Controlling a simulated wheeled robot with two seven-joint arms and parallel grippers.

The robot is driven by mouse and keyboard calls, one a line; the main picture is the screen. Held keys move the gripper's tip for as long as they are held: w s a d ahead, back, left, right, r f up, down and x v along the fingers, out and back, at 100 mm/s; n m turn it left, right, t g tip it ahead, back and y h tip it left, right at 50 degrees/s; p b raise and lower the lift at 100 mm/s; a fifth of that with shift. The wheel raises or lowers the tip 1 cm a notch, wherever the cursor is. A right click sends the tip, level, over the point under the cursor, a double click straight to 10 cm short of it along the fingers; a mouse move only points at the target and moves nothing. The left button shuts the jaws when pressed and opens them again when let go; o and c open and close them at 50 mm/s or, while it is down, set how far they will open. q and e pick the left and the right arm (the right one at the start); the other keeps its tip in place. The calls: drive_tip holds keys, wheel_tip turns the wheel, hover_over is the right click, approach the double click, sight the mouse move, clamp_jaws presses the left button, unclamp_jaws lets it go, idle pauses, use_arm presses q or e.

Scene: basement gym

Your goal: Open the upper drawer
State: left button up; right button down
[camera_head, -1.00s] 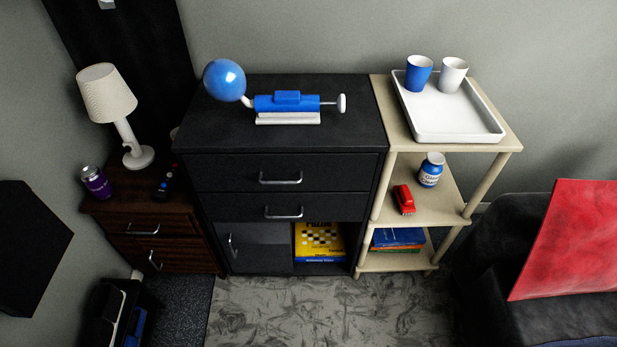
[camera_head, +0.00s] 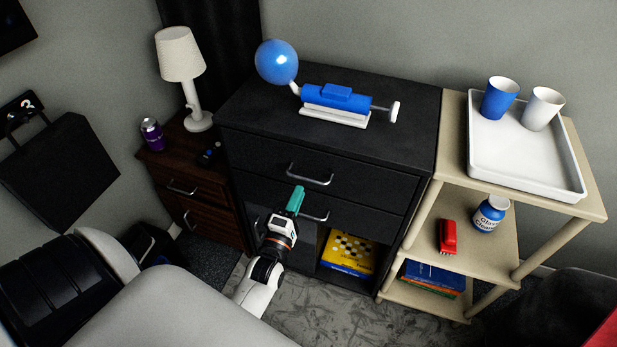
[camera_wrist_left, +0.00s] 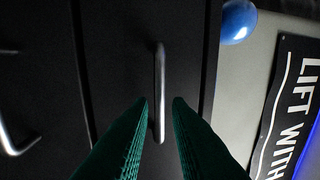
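The black cabinet (camera_head: 395,110) has two stacked drawers, both closed. The upper drawer (camera_head: 260,150) has a silver bar handle (camera_head: 311,175). The lower drawer (camera_head: 365,215) has its own silver handle (camera_head: 316,217), partly behind my arm. My left gripper (camera_head: 297,197), with teal fingers, is in front of the drawers, just below the left end of the upper handle. In the left wrist view, the fingers (camera_wrist_left: 160,100) are apart, with the upper handle (camera_wrist_left: 160,92) upright in the gap between their tips; contact is not visible. My right gripper is not in view.
A blue balloon (camera_head: 276,62) on a blue pump (camera_head: 338,97) stands on the cabinet top. A beige shelf (camera_head: 455,120) with a white tray (camera_head: 530,165) and two cups stands to the right. A brown nightstand (camera_head: 165,160) with a lamp (camera_head: 180,58) stands to the left.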

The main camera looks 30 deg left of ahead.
sight(306, 179)
use_arm(q)
drive_tip(key=x, duration=0.6)
drive_tip(key=shift+w, duration=0.1)
drive_tip(key=shift+c, duration=0.4)
clamp_jaws()
